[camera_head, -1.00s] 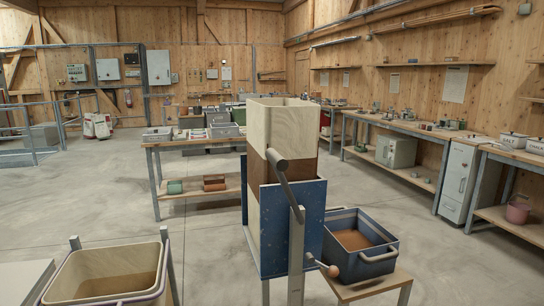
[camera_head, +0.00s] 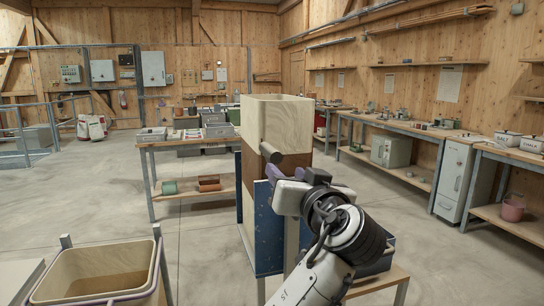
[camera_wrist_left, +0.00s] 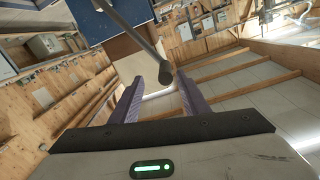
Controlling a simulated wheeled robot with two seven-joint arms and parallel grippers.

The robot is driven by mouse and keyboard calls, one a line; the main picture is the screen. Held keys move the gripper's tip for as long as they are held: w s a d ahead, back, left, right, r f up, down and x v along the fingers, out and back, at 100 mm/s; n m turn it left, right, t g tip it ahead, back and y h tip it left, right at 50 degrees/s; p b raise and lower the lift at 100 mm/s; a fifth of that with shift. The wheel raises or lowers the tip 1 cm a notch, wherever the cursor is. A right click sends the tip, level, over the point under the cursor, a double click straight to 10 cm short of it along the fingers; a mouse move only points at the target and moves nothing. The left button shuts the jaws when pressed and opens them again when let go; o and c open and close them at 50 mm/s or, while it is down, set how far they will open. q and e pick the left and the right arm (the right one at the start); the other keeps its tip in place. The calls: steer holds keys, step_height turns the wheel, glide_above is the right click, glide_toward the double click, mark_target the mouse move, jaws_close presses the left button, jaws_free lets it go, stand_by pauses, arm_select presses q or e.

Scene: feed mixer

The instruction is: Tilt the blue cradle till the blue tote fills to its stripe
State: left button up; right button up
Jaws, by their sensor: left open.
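The blue cradle (camera_head: 264,235) stands upright in the middle of the head view, around a tall cream bin (camera_head: 277,122) with a brown band. A grey lever (camera_head: 288,160) sticks out from the cradle's side. It also shows in the left wrist view (camera_wrist_left: 140,42), its end between my fingers. My left gripper (camera_head: 276,176) is at the lever's end, open, with purple fingers on either side of the bar; contact cannot be told. The blue tote (camera_head: 374,267) is mostly hidden behind my left arm, so its fill and stripe do not show. My right gripper is out of view.
A cream tub with a purple rim (camera_head: 92,270) stands at the front left. The tote is on a low wooden stand (camera_head: 385,281). A workbench (camera_head: 185,142) is behind the cradle.

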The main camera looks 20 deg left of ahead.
mark_target(273, 154)
arm_select(q)
steer(key=shift+s+a+r, duration=0.1)
steer(key=shift+r, duration=0.75)
steer(key=shift+w+a+r+n, duration=0.15)
steer(key=shift+w+a+n, duration=0.05)
steer(key=shift+n, duration=0.1)
steer(key=p+x, duration=0.2)
steer(key=x, duration=0.6)
steer(key=shift+w+a, duration=0.1)
steer(key=shift+a, duration=0.1)
steer(key=shift+w+a, duration=0.3)
steer(key=shift+w, duration=0.2)
jaws_close()
